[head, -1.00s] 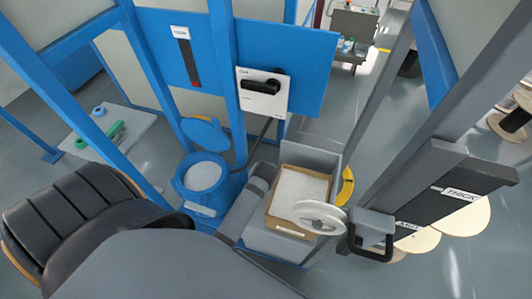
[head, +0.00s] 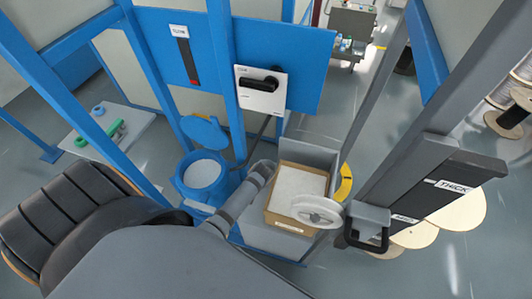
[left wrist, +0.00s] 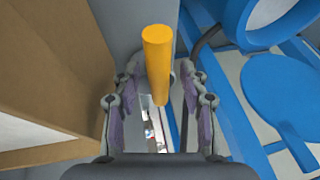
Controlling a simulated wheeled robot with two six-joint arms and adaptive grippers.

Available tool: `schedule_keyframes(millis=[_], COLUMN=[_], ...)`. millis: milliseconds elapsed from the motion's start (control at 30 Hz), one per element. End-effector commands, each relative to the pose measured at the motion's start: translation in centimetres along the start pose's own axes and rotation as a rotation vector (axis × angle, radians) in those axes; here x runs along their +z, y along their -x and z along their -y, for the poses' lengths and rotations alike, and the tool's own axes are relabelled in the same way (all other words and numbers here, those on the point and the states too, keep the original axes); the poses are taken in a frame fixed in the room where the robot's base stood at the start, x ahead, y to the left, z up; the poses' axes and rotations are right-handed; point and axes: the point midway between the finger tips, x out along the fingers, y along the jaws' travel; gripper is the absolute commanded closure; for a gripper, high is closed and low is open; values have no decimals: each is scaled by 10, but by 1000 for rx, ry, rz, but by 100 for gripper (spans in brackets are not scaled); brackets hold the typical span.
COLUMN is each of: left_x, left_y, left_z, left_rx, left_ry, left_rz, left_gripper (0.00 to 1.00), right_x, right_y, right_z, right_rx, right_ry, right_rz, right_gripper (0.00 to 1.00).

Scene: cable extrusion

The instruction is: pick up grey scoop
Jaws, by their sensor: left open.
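A yellow rod (left wrist: 157,65), which looks like a handle, shows in the left wrist view in line with the gap between my fingers. A grey scoop body cannot be made out in either view. My left gripper (left wrist: 161,72) is open, with one finger on each side of the rod; I cannot tell whether they touch it.
A blue bucket (head: 183,187) with white contents and a raised lid (head: 204,132) stands left of my arm. A cardboard box (head: 284,223) with white contents sits in a grey bin (head: 310,152) to the right. A white reel (head: 317,211) overlaps the box's front corner.

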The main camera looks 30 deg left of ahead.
Motion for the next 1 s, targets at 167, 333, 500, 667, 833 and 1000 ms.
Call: schedule_keyframes(millis=[167,333,500,667,833,1000], left_x=[0,0,0,0,0,0], left_y=[0,0,0,0,0,1], left_z=[0,0,0,0,0,0], left_rx=[0,0,0,0,0,0], left_ry=[0,0,0,0,0,0], left_rz=[0,0,0,1,-1,-1], left_gripper=[57,80,100,100,100,100], right_x=[1,3,4,4,4,3], right_y=[0,0,0,0,0,0], right_z=[0,-4,-6,-7,-7,-7], right_rx=[1,5,7,8,8,8], right_ry=[0,2,3,4,4,4], right_rz=[2,6,6,6,6,5], right_gripper=[100,100,100,100,100,100])
